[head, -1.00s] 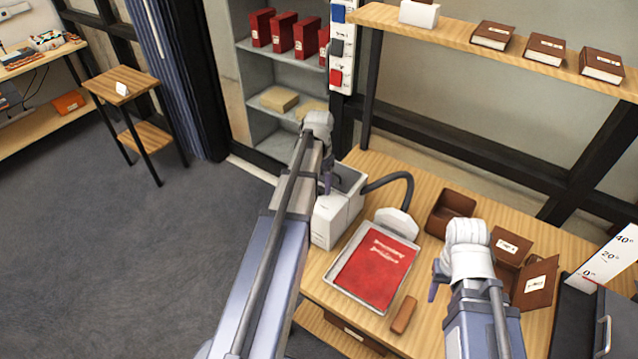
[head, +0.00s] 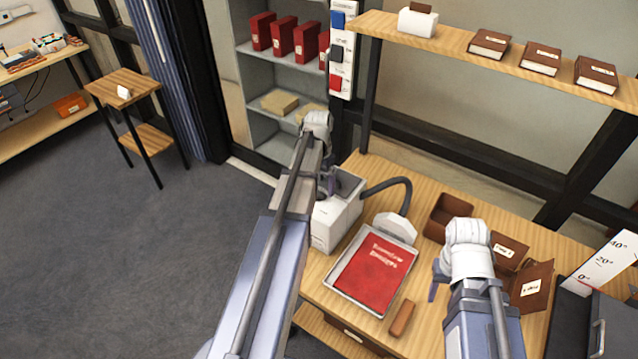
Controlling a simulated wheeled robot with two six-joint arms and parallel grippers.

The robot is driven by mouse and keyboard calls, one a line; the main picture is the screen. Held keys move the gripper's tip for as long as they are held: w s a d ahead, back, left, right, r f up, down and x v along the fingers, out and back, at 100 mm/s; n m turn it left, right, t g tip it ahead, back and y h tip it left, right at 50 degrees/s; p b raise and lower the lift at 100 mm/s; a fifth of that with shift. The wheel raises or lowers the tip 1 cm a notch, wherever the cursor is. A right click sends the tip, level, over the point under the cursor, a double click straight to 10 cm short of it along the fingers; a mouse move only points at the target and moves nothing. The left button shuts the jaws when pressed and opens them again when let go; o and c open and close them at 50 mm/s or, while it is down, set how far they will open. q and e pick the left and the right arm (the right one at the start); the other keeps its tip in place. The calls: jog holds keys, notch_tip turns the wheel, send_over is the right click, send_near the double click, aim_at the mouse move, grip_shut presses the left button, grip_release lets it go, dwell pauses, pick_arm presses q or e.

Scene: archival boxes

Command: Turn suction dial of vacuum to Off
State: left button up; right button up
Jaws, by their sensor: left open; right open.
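The vacuum (head: 338,215) is a white box with a dark top panel at the table's back left corner. A dark hose (head: 388,186) arches from it to a white nozzle (head: 396,228). Its suction dial cannot be made out; my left arm covers part of the vacuum's left side. My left gripper (head: 329,182) is open, pointing down at the vacuum's top; whether it touches is unclear. My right gripper (head: 435,285) is open and empty, pointing down over the table, right of the tray.
A metal tray (head: 333,279) with a red book (head: 375,274) lies in front of the vacuum. A shelf (head: 440,38) runs above the table's back.

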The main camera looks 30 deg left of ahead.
aim_at(320, 193)
pick_arm(q)
notch_tip(320, 193, up, 5)
jog(key=p, duration=0.4)
jog(key=shift+r, duration=0.2)
pick_arm(e)
notch_tip(320, 193, up, 5)
jog(key=shift+r, duration=0.15)
pick_arm(q)
jog(key=shift+f, duration=0.1)
jog(key=shift+d, duration=0.15)
jog(key=s+d+f+m+b, duration=0.1)
jog(key=s+d+f+b, duration=0.2)
jog(key=d, duration=0.7)
jog(key=s+d+f+m+b, duration=0.1)
jog(key=s+d+f+b, duration=0.2)
jog(key=s+d, duration=0.5)
jog(key=s+d+f+y+b, duration=0.1)
jog(key=s+d, duration=0.5)
jog(key=d, duration=0.6)
jog(key=shift+f+m+b, duration=0.4)
jog(key=shift+f+b, duration=0.5)
jog(key=shift+f, duration=0.05)
pick_arm(e)
notch_tip(320, 193, down, 9)
pick_arm(q)
jog(key=shift+d, duration=0.1)
